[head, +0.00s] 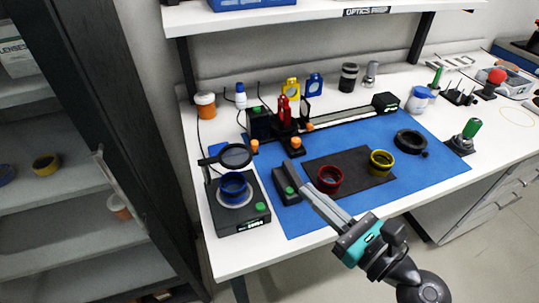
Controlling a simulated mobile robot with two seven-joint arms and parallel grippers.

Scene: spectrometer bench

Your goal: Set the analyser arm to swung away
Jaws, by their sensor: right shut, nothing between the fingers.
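The analyser arm (210,161) looks like the dark arm at the left of the bench, carrying a round dark disc (236,155). It extends to the right from a post at the back left of a black box (258,217) with a green button. In the picture the disc sits just above and behind a blue ring-shaped piece (233,187) on the box's pale round plate. I cannot tell how far it overhangs the piece. My right gripper (303,190) is shut and empty, right of the box and clear of the analyser arm. My left gripper is not in view.
A small black unit with a green button (286,184) is close to my right fingertips. A red ring (330,179) and a yellow ring (381,162) are on a dark mat. A rail with red and yellow mounts (292,88) runs behind. The blue mat's front (295,222) is clear.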

